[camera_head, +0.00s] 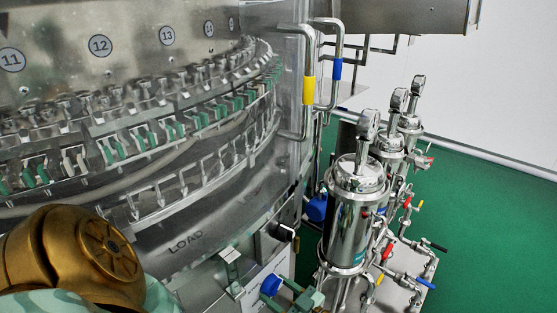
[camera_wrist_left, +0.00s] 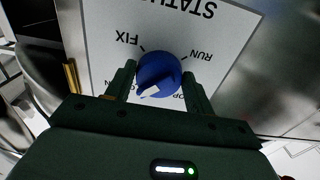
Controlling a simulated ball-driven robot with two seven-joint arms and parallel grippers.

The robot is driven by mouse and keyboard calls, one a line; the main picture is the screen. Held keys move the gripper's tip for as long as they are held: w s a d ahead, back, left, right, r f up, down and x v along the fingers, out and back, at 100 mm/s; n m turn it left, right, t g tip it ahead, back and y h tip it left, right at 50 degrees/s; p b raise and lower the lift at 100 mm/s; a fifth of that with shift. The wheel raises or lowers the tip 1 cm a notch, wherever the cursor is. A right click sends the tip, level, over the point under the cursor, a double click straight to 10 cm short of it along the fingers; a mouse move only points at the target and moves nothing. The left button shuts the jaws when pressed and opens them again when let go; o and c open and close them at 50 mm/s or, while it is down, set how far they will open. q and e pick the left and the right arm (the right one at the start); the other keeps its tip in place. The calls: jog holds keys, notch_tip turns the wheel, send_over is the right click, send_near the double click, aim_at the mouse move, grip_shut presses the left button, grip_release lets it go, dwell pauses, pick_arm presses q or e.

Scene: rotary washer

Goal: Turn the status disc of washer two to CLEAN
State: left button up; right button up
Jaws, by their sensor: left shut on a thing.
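In the left wrist view a round blue disc (camera_wrist_left: 158,74) sits on a white status plate (camera_wrist_left: 228,42), which appears upside down. FIX shows at the upper left of the disc and RUN at the upper right. Lettering at the lower right is partly covered, and the lower left is mostly hidden by a finger, so I cannot read CLEAN. The disc's white pointer aims to the lower left. My left gripper (camera_wrist_left: 157,82) is shut on the disc, with one dark green finger on each side. My right gripper is out of view.
In the head view the washer drum (camera_head: 190,215) fills the left side. Steel filter housings (camera_head: 345,225) with gauges and coloured valve levers stand to the right. Pipes with yellow (camera_head: 309,90) and blue (camera_head: 337,69) bands run beside the drum. Green floor (camera_head: 490,230) lies open at right.

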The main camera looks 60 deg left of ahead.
pick_arm(q)
jog(key=o, duration=1)
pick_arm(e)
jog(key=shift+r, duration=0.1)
pick_arm(q)
jog(key=shift+b+v, duration=1.3)
jog(key=shift+v, duration=6.95)
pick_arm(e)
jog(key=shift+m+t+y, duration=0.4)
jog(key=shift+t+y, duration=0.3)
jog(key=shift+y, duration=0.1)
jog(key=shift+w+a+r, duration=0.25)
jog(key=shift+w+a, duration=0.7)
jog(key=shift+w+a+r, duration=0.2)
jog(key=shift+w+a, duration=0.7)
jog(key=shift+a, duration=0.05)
pick_arm(q)
jog(key=shift+s, duration=0.1)
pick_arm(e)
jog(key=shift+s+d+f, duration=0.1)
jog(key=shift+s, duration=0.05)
